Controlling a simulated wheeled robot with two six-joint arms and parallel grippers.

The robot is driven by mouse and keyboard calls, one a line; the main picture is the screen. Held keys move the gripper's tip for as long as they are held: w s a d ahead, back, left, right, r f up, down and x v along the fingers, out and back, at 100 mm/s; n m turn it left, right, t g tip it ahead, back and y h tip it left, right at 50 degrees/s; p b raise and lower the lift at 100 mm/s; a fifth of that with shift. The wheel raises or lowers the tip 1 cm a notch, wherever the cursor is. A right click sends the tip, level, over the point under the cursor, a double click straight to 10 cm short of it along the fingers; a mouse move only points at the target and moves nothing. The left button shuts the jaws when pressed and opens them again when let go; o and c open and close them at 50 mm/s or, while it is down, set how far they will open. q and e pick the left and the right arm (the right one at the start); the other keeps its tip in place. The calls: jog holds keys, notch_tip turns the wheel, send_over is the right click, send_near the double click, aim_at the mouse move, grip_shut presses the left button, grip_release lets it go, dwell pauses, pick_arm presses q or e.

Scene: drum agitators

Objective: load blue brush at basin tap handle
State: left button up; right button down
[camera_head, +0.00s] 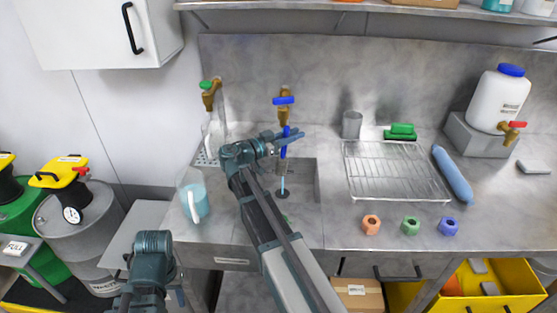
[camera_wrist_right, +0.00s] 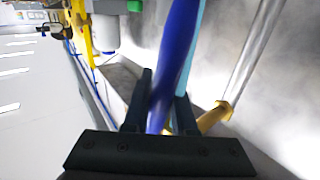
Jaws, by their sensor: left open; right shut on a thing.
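The blue brush (camera_head: 283,152) hangs roughly upright over the sink basin (camera_head: 305,190), its thin pale-blue lower part inside it. My right gripper (camera_head: 291,137) is shut on its dark blue handle. The right wrist view shows the handle (camera_wrist_right: 178,50) between the fingers (camera_wrist_right: 163,105). The basin tap (camera_head: 285,115), brass with a blue handle (camera_head: 284,100), is on the back wall just above the gripper. I cannot tell whether brush and tap touch. My left gripper (camera_head: 160,290) is low at the left, open, away from the basin; its fingers are barely visible.
A second brass tap with a green handle (camera_head: 206,84) is left of the basin. A jug (camera_head: 194,198) stands on the counter's left. A wire rack (camera_head: 397,171), a blue cylinder (camera_head: 452,174), several coloured nuts (camera_head: 411,225) and a white canister (camera_head: 499,98) are at the right.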

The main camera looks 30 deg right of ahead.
jog(key=shift+w, duration=0.1)
jog(key=s+a, duration=0.4)
jog(key=s, duration=0.3)
jog(key=shift+a, duration=0.15)
dwell(0.6)
dwell(1.4)
jog(key=s+a+r+p, duration=0.2)
jog(key=s+r+p, duration=0.2)
jog(key=shift+a, duration=0.25)
